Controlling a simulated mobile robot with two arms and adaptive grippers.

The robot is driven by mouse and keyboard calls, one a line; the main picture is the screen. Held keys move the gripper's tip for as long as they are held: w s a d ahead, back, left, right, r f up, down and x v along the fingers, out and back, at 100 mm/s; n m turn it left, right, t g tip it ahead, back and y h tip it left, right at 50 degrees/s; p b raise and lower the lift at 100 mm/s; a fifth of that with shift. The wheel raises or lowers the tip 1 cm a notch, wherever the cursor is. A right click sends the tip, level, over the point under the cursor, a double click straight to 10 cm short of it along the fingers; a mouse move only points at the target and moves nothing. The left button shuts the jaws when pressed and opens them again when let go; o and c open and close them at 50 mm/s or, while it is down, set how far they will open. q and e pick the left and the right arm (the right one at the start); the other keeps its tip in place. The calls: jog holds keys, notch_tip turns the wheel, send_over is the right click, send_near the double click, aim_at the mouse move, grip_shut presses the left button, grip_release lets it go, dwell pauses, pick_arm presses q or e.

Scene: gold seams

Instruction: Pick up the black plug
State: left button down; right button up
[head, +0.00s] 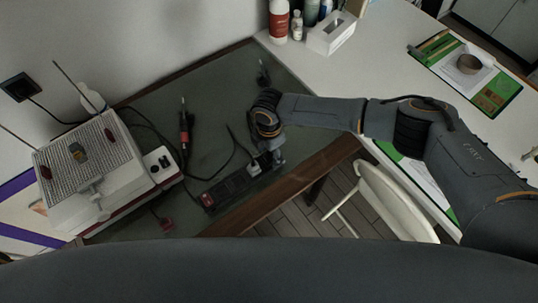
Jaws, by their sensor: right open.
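My right gripper (272,158) points down at the right end of a black power strip (230,187) on the dark desk. It is open; its fingertips are small and partly hidden by the wrist. A small dark piece, perhaps the black plug, sits by the fingertips at that end of the strip, with a cable rising beside it. I cannot tell whether the fingers touch it. Another small black item (263,74) lies at the back of the desk, too small to identify. A black plug (20,87) sits in the wall outlet at the left. My left gripper is not in view.
A pale box-shaped device (92,172) with antenna-like rods stands on the left. A red-handled tool (184,128) and black cables lie mid-desk. A white table (365,75) holds a tissue box (331,33) and bottles. A white chair (395,205) stands by the desk.

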jog(key=shift+f, duration=0.6)
grip_shut()
jog(key=shift+r, duration=0.15)
jog(key=shift+w+r+b, duration=0.1)
jog(key=shift+r+b, duration=0.35)
jog(key=shift+r, duration=0.2)
jog(key=s+r+p, duration=0.2)
jog(key=s+r, duration=1.2)
jog(key=r, duration=0.2)
jog(key=shift+a+r, duration=0.2)
jog(key=shift+r, duration=0.05)
